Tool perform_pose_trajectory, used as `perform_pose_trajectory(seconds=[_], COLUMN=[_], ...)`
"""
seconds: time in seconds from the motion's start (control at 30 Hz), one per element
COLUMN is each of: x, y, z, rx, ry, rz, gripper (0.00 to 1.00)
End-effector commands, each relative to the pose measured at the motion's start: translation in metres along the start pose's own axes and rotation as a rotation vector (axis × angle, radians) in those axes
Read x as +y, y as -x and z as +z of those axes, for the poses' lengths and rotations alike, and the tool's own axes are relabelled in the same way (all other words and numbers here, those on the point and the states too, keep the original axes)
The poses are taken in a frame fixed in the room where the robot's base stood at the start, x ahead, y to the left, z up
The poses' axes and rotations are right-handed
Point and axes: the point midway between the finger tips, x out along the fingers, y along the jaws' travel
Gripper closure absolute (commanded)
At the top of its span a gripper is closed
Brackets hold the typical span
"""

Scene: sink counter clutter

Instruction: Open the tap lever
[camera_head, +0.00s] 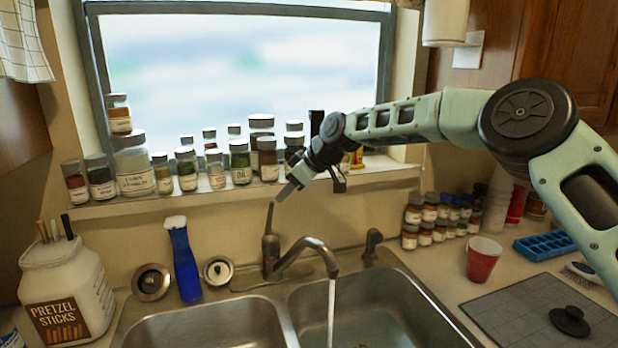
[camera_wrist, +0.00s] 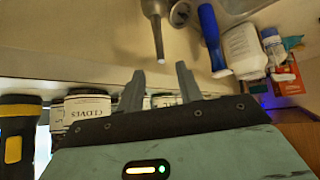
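The tap (camera_head: 268,256) stands behind the double sink, with its lever (camera_head: 270,218) pointing up. Water runs from the spout into the right basin. My gripper (camera_head: 283,194) is just above and to the right of the lever tip in the head view. In the wrist view my gripper (camera_wrist: 160,82) is open, its two fingers apart with nothing held. The lever (camera_wrist: 158,38) shows there beyond the gap between the fingertips, apart from both fingers.
Jars (camera_head: 188,168) line the window sill, close behind my gripper. A red cup (camera_head: 483,260) stands to the right. The space above the basins is clear.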

Motion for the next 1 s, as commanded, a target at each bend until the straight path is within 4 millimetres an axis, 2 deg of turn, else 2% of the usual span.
perform_pose_trajectory(seconds=[0.2, 0.4, 0.6, 0.93, 1.0], x=[0.001, 0.000, -0.001, -0.001, -0.012], y=[0.049, 0.081, 0.093, 0.094, 0.092], z=[0.002, 0.002, 0.001, 0.000, -0.001], rx=[0.001, -0.001, -0.001, -0.001, -0.014], ry=[0.001, 0.001, 0.000, 0.000, 0.002], rz=[0.003, 0.001, -0.002, -0.002, -0.011], gripper=[0.64, 0.64, 0.64, 0.64, 0.64])
